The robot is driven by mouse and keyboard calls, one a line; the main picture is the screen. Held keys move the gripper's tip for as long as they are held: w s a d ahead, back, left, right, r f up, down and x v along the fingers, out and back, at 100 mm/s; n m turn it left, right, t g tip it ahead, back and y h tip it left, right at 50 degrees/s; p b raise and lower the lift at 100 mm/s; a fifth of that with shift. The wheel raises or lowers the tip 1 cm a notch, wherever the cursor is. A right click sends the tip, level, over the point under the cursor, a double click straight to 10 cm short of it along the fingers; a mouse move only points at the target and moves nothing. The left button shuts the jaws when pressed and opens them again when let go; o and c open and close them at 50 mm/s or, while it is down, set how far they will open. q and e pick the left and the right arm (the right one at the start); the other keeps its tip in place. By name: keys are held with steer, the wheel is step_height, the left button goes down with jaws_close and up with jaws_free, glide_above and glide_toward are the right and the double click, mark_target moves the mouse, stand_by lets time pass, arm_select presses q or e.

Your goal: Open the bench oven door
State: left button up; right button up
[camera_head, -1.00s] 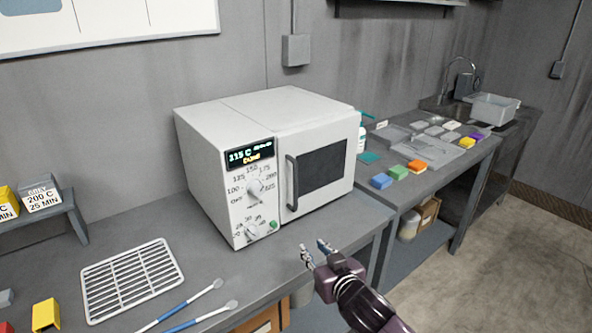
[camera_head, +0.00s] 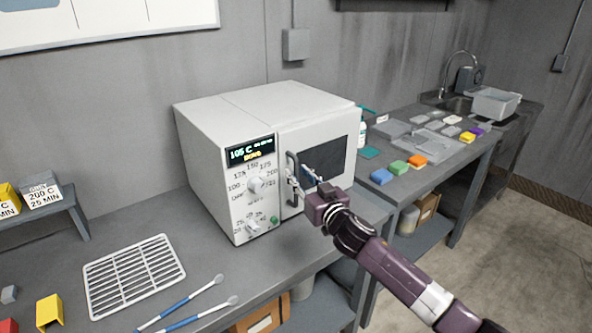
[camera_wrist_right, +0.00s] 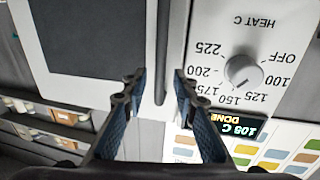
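The white bench oven (camera_head: 265,105) stands on the grey bench. Its door (camera_head: 345,125), with a dark window, looks shut. The dark upright door handle (camera_head: 291,162) is at the door's left edge. My right gripper (camera_head: 300,176) is in front of the handle, fingers apart. In the right wrist view, the handle (camera_wrist_right: 159,45) runs between the two spread fingertips of the gripper (camera_wrist_right: 157,84), with gaps showing on both sides. The display (camera_head: 249,151) reads about 105 C and DONE. My left gripper is not in view.
A wire rack (camera_head: 133,275) and blue-handled tools (camera_head: 192,303) lie on the bench left of my arm. A lower bench to the right holds coloured blocks (camera_head: 398,168) and a grey bin (camera_head: 494,103). Open floor (camera_head: 530,260) lies at right.

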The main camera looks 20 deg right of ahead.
steer(key=shift+w+a, duration=0.15)
steer(key=shift+w, duration=0.85)
steer(key=shift+c, duration=0.2)
jaws_close()
